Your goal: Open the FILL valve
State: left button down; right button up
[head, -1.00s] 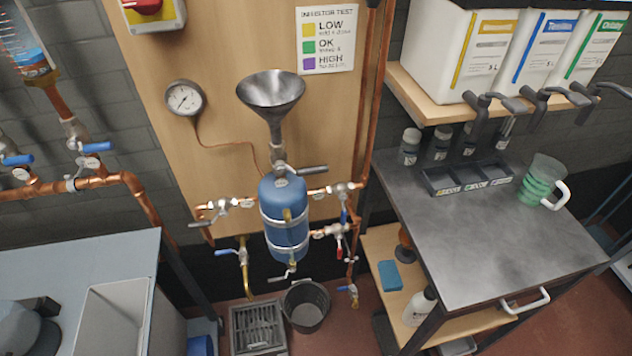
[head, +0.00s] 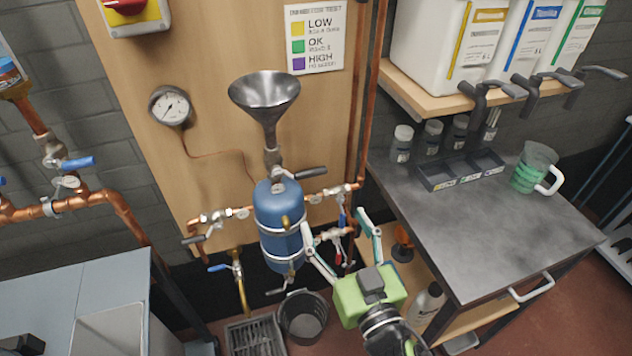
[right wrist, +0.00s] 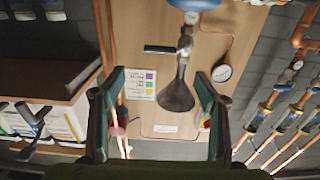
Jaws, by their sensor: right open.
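A valve (head: 274,160) sits on the vertical pipe between the metal funnel (head: 264,92) and the blue tank (head: 282,222). Its dark lever (head: 311,173) points right, across the pipe; I see no readable FILL label. The right wrist view shows the scene upside down, with the valve (right wrist: 185,45), its lever (right wrist: 160,49) and the funnel (right wrist: 176,95) beyond the fingers. My right gripper (head: 335,222) is open and empty, in front of and right of the tank, below the lever. It also shows in the right wrist view (right wrist: 159,77). My left gripper is not in view.
Other valves on copper pipes flank the tank, including a left one (head: 218,217). A pressure gauge (head: 171,106) hangs on the wooden board. A black bucket (head: 303,318) stands below. A metal bench (head: 450,235) with a jug (head: 533,170) is at the right.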

aim_at(313, 176)
jog(key=p+x, duration=0.2)
jog(key=x, duration=0.9)
jog(key=shift+w+p, duration=0.1)
jog(key=shift+p, duration=0.2)
jog(key=shift+w+a+f, duration=0.1)
jog(key=shift+w+a, duration=0.1)
jog(key=shift+w, duration=0.25)
jog(key=c, duration=1.5)
jog(key=shift+d, duration=0.1)
